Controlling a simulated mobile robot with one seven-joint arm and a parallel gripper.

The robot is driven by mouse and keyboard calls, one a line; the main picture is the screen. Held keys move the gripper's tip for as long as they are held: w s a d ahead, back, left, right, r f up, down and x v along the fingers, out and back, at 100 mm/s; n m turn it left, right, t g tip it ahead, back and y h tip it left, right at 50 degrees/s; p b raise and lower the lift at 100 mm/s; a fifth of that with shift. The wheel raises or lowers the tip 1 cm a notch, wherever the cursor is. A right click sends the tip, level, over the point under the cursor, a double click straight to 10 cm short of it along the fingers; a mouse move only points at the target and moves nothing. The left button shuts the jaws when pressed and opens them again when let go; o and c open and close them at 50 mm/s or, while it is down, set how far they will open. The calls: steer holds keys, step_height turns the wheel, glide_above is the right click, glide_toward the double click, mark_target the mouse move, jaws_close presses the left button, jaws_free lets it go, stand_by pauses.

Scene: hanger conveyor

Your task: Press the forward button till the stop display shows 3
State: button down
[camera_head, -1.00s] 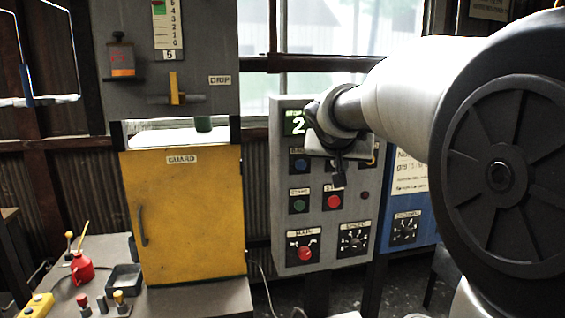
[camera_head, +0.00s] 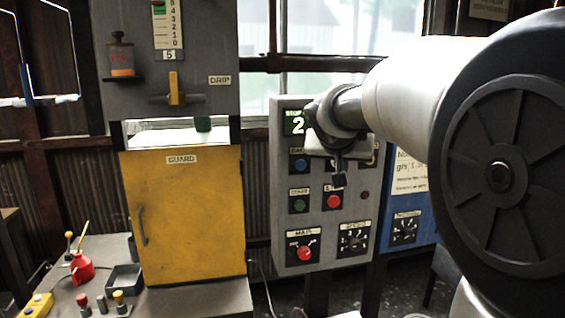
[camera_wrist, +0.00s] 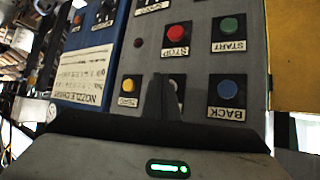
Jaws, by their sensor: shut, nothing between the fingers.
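The grey control panel (camera_head: 322,258) stands right of centre. Its green stop display (camera_head: 295,122) reads 2, with its right part close behind my arm. My gripper (camera_head: 339,180) is shut and empty in front of the panel, pointing at its button rows. In the wrist view, which is upside down, my gripper (camera_wrist: 163,80) overlaps a pale button (camera_wrist: 177,83) between the blue BACK button (camera_wrist: 228,90) and the yellow button (camera_wrist: 128,86). The pale button's label is hidden. I cannot tell whether the fingertips touch it.
The red STOP button (camera_wrist: 177,33) and green START button (camera_wrist: 229,25) sit in the neighbouring row. The panel also has a red MAIN switch (camera_head: 305,253) and a speed dial (camera_head: 353,240). A yellow guard door (camera_head: 190,225) stands left, a blue cabinet (camera_head: 410,228) right.

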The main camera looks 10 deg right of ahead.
steer(key=shift+w, duration=0.15)
steer(key=shift+w, duration=0.3)
